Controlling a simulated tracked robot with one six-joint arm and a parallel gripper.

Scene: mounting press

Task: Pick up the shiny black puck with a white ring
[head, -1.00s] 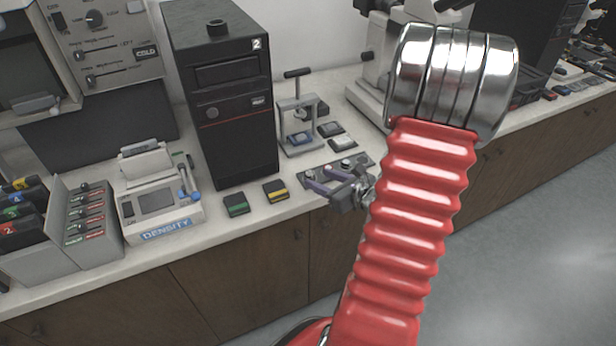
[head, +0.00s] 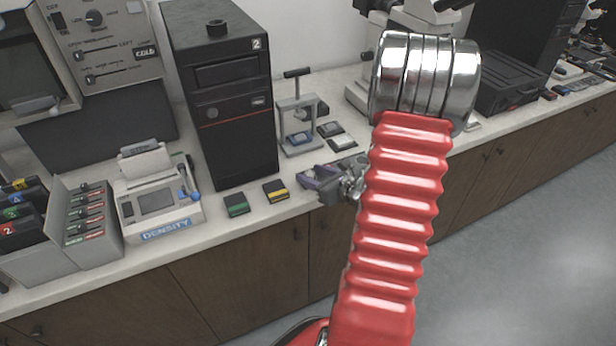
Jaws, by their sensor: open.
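I cannot make out the shiny black puck with a white ring in the head view. A dark flat tray (head: 352,161) lies on the counter in front of the small press, and my gripper and arm hide most of it. My gripper (head: 313,175) is over the left front part of this tray, its purple-grey fingers pointing left. The jaws are open, and I see nothing held between them. Whether a puck lies under or between the fingers is hidden.
A small hand press (head: 297,112) stands behind the tray, with two flat square pieces (head: 336,136) to its right. Green-marked (head: 236,204) and yellow-marked (head: 276,191) blocks lie left of my gripper. A tall black tower (head: 222,100) and a density meter (head: 158,205) stand farther left.

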